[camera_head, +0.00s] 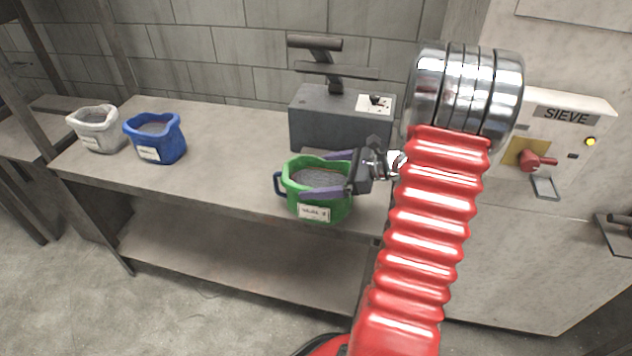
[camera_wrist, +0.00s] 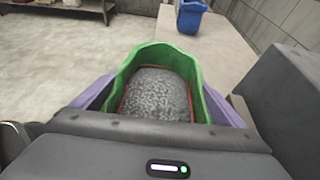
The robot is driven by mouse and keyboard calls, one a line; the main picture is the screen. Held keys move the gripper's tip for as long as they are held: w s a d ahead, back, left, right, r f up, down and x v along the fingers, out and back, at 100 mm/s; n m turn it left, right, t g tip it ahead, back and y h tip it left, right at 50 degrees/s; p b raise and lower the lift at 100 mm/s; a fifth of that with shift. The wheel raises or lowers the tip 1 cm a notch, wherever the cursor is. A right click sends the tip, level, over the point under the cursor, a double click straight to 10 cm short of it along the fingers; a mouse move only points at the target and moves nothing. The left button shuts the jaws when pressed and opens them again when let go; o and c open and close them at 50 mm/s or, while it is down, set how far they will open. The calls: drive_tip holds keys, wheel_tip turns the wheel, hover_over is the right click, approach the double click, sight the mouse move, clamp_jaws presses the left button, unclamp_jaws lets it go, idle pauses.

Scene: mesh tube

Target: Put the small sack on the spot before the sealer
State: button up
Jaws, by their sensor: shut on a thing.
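My gripper (camera_head: 330,174) is shut on a green sack (camera_head: 326,207), with a purple finger on either side of it. The sack is open at the top, filled with grey grains, and has a white label and a dark handle at its left. It is at the front edge of the bench, in front of the grey sealer (camera_head: 325,122). I cannot tell whether its bottom touches the bench. In the wrist view the green sack (camera_wrist: 190,68) fills the middle between the fingers. The spot before the sealer is hidden behind the sack and gripper.
A blue sack (camera_head: 160,140) and a white sack (camera_head: 97,132) stand on the bench (camera_head: 225,150) at the left. The bench is clear between the blue and green sacks. A sieve panel (camera_head: 560,140) with a red switch is at the right.

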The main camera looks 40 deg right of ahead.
drive_tip(key=w+d+f, duration=0.2)
drive_tip(key=w+d, duration=0.6)
drive_tip(key=d, duration=0.3)
drive_tip(key=shift+w, duration=0.2)
idle(1.1)
drive_tip(key=o, duration=1.8)
drive_tip(key=shift+a+f, duration=0.1)
drive_tip(key=shift+f, duration=0.05)
wheel_tip(320, 180, up, 10)
